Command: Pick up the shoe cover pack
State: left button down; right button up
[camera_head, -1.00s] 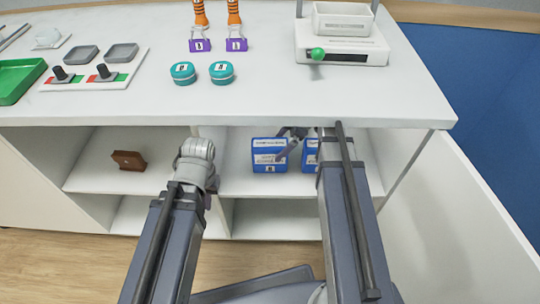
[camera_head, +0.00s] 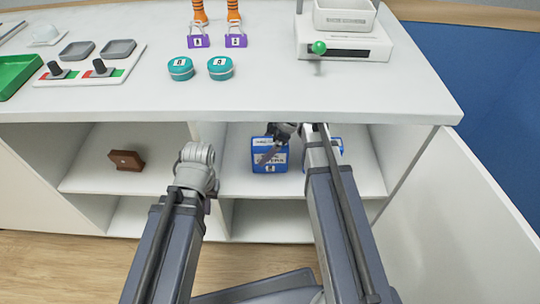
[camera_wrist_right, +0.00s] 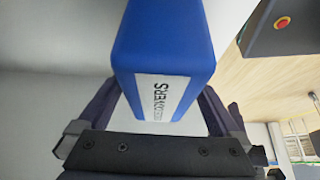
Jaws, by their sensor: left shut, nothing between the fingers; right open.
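A blue shoe cover pack (camera_head: 262,161) with a white label stands on the upper shelf of the open cabinet, under the counter. In the right wrist view the blue pack (camera_wrist_right: 165,45) fills the upper middle, and part of the word "COVERS" can be read. My right gripper (camera_head: 275,150) is at the front of this pack. In the wrist view its open fingers lie on either side of the pack's near end; whether they touch it I cannot tell. My left arm shows at centre left, but its gripper fingers are hidden.
A brown wooden object (camera_head: 126,160) sits in the left compartment. The white counter (camera_head: 300,92) overhangs the shelf, with teal round containers (camera_head: 220,68) and a white device (camera_head: 345,47) on it.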

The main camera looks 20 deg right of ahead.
jog(key=shift+f, duration=0.25)
dwell(0.4)
grip_shut()
dwell(0.7)
